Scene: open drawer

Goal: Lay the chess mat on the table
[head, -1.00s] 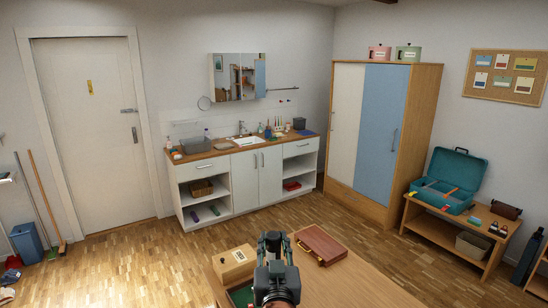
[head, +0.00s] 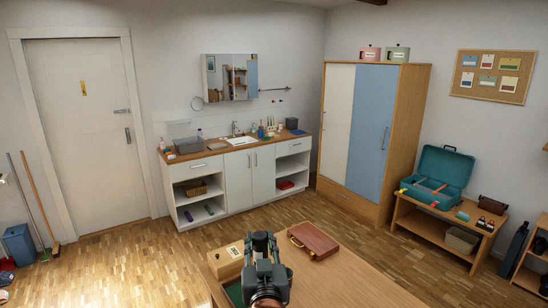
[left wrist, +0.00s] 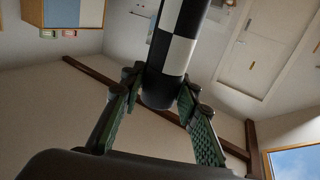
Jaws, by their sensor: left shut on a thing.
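In the left wrist view a rolled chess mat (left wrist: 175,52) with black and white squares stands out between the fingers of my left gripper (left wrist: 160,88). The gripper is shut on the roll near its end. In the head view my left gripper (head: 262,240) is over the near part of the wooden table (head: 350,283); the mat cannot be made out there. My right gripper is in neither view.
A brown case (head: 313,241) lies at the table's far edge, right of my left gripper. A light wooden box (head: 226,262) is to its left, with a green surface (head: 234,292) in front of it. The table's right part is clear.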

